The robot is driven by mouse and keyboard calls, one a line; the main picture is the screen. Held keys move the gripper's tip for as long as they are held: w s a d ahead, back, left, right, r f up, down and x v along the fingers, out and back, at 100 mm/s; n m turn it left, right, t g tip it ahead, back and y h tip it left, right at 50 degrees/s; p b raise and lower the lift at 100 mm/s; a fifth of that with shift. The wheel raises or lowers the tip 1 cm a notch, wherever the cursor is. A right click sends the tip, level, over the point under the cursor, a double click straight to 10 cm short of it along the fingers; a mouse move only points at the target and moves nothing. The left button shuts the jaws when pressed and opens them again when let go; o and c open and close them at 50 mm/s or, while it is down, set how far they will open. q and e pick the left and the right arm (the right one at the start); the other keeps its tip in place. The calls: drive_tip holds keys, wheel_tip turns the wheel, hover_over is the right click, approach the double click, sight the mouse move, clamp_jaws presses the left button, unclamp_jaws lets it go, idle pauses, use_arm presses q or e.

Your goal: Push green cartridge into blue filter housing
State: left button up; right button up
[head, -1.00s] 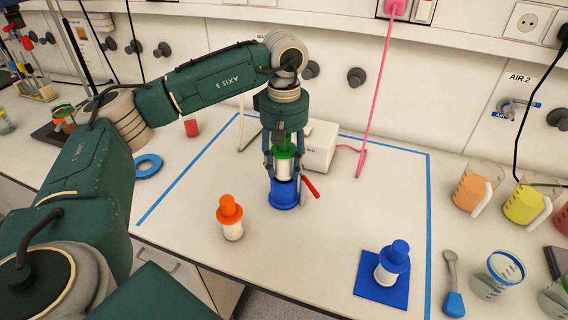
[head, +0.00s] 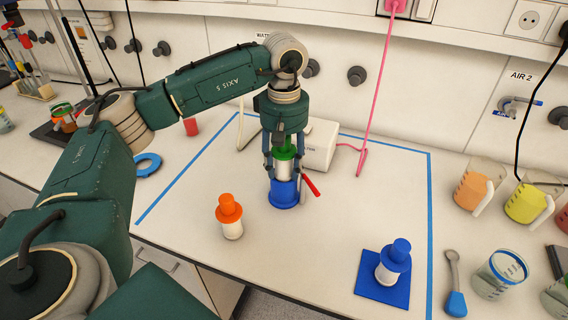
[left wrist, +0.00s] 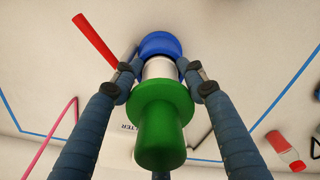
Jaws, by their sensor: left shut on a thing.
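The green cartridge (head: 284,153) has a green cap and a white body. It stands upright over the blue filter housing (head: 284,194), with its lower end at or in the housing's top; how deep it sits I cannot tell. My left gripper (head: 283,175) points down from above and is shut on the cartridge. In the left wrist view, its fingers (left wrist: 160,80) flank the white body below the green cap (left wrist: 161,120), with the blue housing (left wrist: 160,44) beyond. A red handle (head: 310,185) sticks out beside the housing. My right gripper is not in view.
An orange-capped cartridge (head: 231,220) stands in front to the left. A blue-capped cartridge (head: 393,263) stands on a blue mat (head: 368,287) at front right. A white box (head: 321,146) is close behind the housing. Beakers (head: 476,188) line the right side.

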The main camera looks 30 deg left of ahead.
use_arm(q)
drive_tip(key=shift+s+f+b, duration=0.1)
drive_tip(key=shift+f+b, duration=0.2)
drive_tip(key=shift+f, duration=0.1)
drive_tip(key=shift+r, duration=0.15)
drive_tip(key=shift+r+p, duration=0.15)
drive_tip(key=shift+p, duration=0.2)
drive_tip(key=shift+r+p, duration=0.3)
drive_tip(key=shift+r, duration=0.3)
drive_tip(key=o, duration=1.4)
drive_tip(key=shift+c, duration=0.2)
